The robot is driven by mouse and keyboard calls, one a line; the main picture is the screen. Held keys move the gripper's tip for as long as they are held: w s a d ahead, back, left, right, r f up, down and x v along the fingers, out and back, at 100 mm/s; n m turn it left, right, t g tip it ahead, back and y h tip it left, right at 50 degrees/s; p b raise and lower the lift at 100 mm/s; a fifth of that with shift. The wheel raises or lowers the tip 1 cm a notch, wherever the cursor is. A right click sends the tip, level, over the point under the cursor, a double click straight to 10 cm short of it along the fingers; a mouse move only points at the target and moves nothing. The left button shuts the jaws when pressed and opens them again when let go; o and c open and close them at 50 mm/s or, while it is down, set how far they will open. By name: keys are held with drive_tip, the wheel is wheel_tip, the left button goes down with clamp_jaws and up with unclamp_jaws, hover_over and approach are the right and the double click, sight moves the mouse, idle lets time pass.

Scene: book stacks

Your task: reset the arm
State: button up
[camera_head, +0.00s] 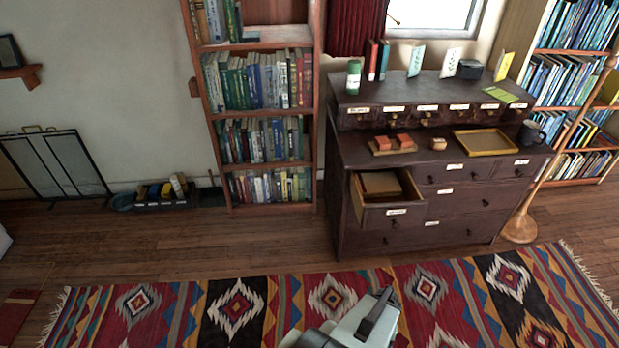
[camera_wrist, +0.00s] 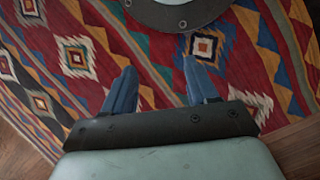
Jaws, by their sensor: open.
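In the wrist view my gripper (camera_wrist: 160,88) points down over the patterned rug (camera_wrist: 110,60). Its two blue fingers stand apart with nothing between them, so it is open and empty. A rounded grey-green part of my own body shows at the top of that view. In the head view part of my arm shows at the bottom, over the rug (camera_head: 180,310); the fingertips cannot be made out there.
A dark dresser (camera_head: 470,225) stands beyond the rug, with one drawer (camera_head: 392,212) pulled open. The rug looks clear.

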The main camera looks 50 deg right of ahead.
drive_tip(key=w+a+n+g+y, duration=0.15)
drive_tip(key=w+a+n, duration=0.45)
drive_tip(key=w+a, duration=0.8)
drive_tip(key=w+a+n+g+h, duration=0.1)
drive_tip(key=a+n, duration=0.3)
drive_tip(key=a, duration=0.4)
drive_tip(key=w+a+n+g+h, duration=0.1)
drive_tip(key=w+a+n+h, duration=0.3)
drive_tip(key=a, duration=0.4)
drive_tip(key=shift+w+a+n+g, duration=0.15)
drive_tip(key=shift+w+n+g, duration=0.2)
drive_tip(key=shift+n, duration=0.25)
